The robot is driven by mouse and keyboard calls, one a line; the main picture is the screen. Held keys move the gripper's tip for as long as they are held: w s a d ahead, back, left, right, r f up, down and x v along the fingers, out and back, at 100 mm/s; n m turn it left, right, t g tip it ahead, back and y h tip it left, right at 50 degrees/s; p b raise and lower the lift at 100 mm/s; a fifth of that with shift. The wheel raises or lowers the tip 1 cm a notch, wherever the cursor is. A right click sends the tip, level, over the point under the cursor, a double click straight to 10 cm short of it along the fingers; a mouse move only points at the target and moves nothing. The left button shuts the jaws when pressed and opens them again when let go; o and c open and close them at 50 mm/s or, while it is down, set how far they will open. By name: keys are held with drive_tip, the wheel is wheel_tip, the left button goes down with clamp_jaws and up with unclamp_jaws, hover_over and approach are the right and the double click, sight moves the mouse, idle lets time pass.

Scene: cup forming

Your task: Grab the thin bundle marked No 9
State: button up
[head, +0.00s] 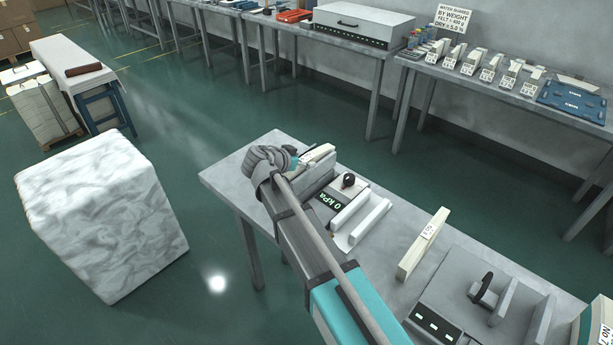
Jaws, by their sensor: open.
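A thin cream bundle (422,245) stands on edge on the grey bench, right of the middle. It has a white label whose number is too small to read surely. Another cream piece (319,154) lies near the bench's far end, partly hidden by my arm and gripper. My gripper (304,154) is open at the far left end of the bench, close beside that cream piece and well away from the thin bundle. Its fingers are small and partly hidden by my wrist.
A press with a "0 kPa" display (331,201) and pale bars stands between my gripper and the thin bundle. A second grey device (455,290) and a bundle marked No 7 (604,334) are at lower right. A wrapped white block (100,215) stands left.

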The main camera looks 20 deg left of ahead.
drive_tip(key=shift+w+d+f, duration=0.1)
drive_tip(key=shift+w+f, duration=0.1)
drive_tip(key=shift+w, duration=0.15)
idle(0.3)
clamp_jaws()
